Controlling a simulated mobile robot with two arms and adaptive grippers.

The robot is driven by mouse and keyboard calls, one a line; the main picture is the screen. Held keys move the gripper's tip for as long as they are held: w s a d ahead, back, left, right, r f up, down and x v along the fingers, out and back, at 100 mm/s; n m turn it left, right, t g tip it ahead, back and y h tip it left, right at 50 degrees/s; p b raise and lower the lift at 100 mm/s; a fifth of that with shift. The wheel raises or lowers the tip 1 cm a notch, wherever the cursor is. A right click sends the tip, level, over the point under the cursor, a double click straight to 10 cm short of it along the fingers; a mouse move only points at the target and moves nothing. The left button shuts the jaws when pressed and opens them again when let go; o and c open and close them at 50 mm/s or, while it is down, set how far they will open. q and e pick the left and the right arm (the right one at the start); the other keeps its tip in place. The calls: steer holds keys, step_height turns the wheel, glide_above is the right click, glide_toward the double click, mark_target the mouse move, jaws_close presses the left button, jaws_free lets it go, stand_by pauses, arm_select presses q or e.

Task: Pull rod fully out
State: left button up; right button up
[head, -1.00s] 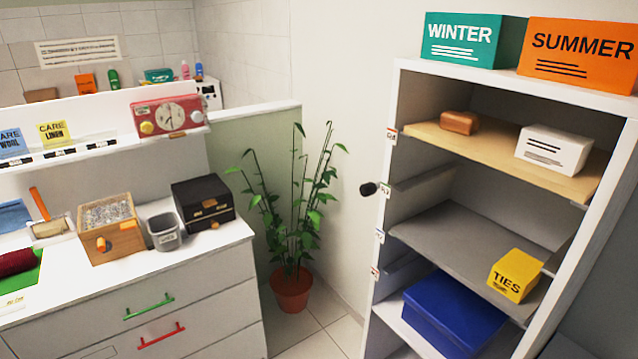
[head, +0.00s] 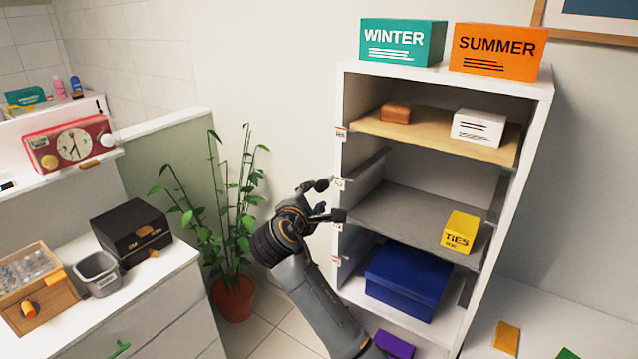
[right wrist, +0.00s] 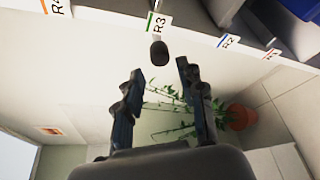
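The rod shows only as a dark round knob (head: 321,185) sticking out from the wardrobe's left front edge by the green-marked R3 label (head: 338,184). In the right wrist view the knob (right wrist: 158,52) hangs below the R3 label (right wrist: 157,22). My right gripper (head: 321,201) is beside the wardrobe's front edge, close to the knob. In the right wrist view the gripper (right wrist: 160,70) is open and empty; the knob lies just past its fingertips, in line with the gap. The rod's length behind the knob is hidden. My left gripper is not in view.
The wardrobe (head: 545,92) holds a TIES box (head: 461,232) and a blue box (head: 408,279). Further labels, R4 (right wrist: 58,8), R2 (right wrist: 229,41) and R1 (right wrist: 272,54), line its edge. A potted plant (head: 232,298) stands behind my right arm. A dresser (head: 165,295) is at the left.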

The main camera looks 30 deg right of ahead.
mark_target(320, 188)
steer(key=p+x, duration=0.2)
steer(key=x, duration=0.7)
steer(key=shift+w+a, duration=0.15)
steer(key=shift+a, duration=0.1)
steer(key=shift+w+d+f, duration=0.1)
steer(key=shift+w+d, duration=0.15)
steer(key=shift+c, duration=0.2)
jaws_close()
